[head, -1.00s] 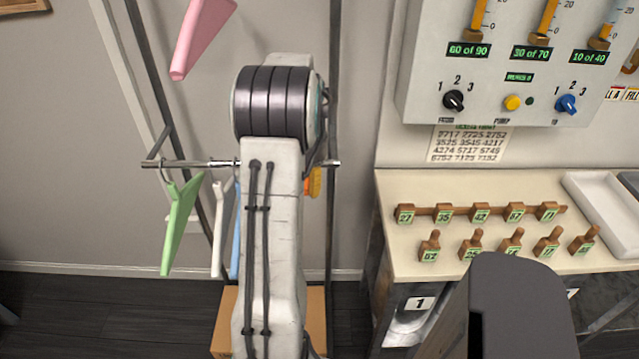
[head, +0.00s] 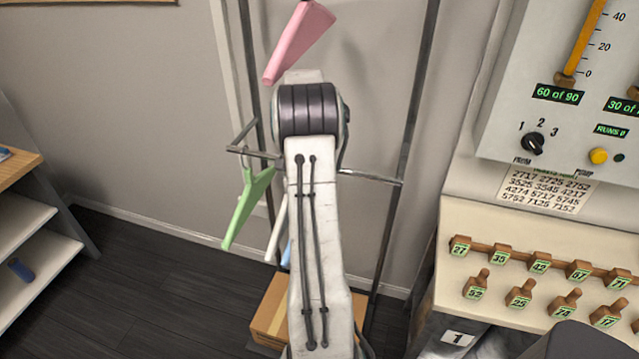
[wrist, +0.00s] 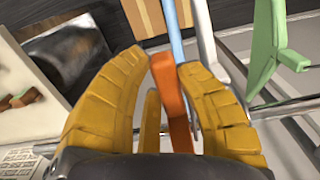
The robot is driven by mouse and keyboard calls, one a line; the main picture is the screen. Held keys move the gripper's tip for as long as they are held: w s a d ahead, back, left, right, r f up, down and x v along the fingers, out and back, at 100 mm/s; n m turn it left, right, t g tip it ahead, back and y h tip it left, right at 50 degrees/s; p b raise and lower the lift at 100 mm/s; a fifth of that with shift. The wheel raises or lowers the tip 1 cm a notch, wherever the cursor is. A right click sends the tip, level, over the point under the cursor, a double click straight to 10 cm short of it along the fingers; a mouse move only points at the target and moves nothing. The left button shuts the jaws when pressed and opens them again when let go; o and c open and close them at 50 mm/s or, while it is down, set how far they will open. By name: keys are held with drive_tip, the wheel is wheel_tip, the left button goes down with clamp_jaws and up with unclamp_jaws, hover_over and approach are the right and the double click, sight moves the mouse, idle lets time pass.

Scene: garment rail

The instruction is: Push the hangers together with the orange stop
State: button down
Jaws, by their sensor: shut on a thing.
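My gripper (wrist: 163,64) has yellow fingers, shut around the orange stop (wrist: 174,110) in the wrist view. In the head view my arm hides the gripper and the stop. A light blue hanger (wrist: 175,34) is right beside the stop; I cannot tell if they touch. A white hanger (wrist: 205,45) is close to the blue one, and a green hanger (wrist: 268,55) hangs farther off with a gap. In the head view the green (head: 246,208), white (head: 277,232) and blue (head: 287,254) hangers are left of my arm. A pink hanger (head: 298,42) is higher up.
The metal rail (head: 372,177) runs behind my arm between upright posts. A cardboard box (head: 271,312) is on the floor below. A counter with numbered wooden pieces (head: 476,285) and a gauge panel (head: 545,100) is at right. A shelf unit (head: 35,235) is at far left.

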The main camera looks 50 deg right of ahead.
drive_tip(key=shift+f, duration=0.1)
drive_tip(key=c, duration=0.8)
unclamp_jaws()
drive_tip(key=shift+w, duration=0.1)
drive_tip(key=shift+c, duration=0.2)
